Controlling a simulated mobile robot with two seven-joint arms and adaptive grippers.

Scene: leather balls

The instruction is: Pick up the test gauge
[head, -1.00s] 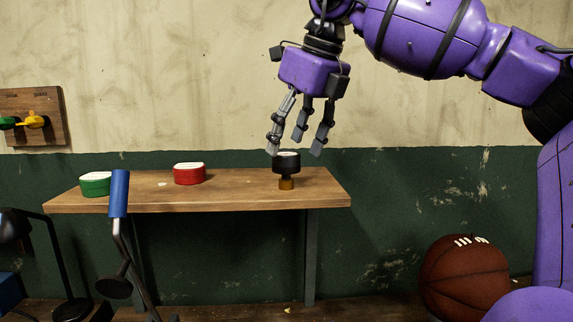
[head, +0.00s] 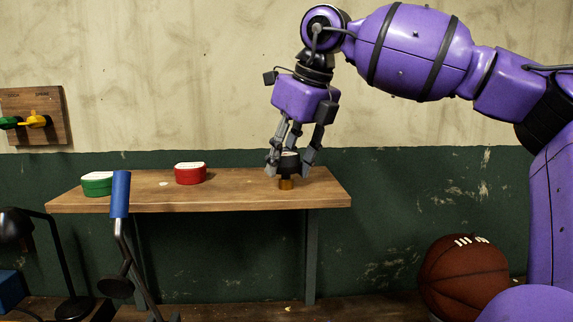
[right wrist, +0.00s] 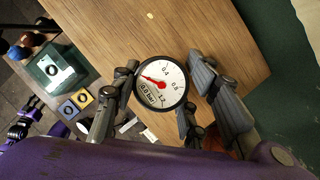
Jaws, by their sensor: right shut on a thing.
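The test gauge (head: 287,183) stands upright on the wooden shelf (head: 230,195), near its right end. It has a black round head and a brass foot. In the right wrist view its white dial (right wrist: 161,84) faces the camera, with a red needle and a reading of 0.0 bar. My right gripper (head: 290,168) points down over the gauge, its fingers shut around the black head from both sides. The fingers hide part of the head in the head view. The brass foot appears to be still at the shelf top.
A red round tin (head: 190,175) and a green round tin (head: 97,185) stand on the shelf left of the gauge. A blue-handled tool (head: 120,195) rises in front of the shelf. A basketball (head: 463,280) lies at lower right. The shelf between gauge and red tin is clear.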

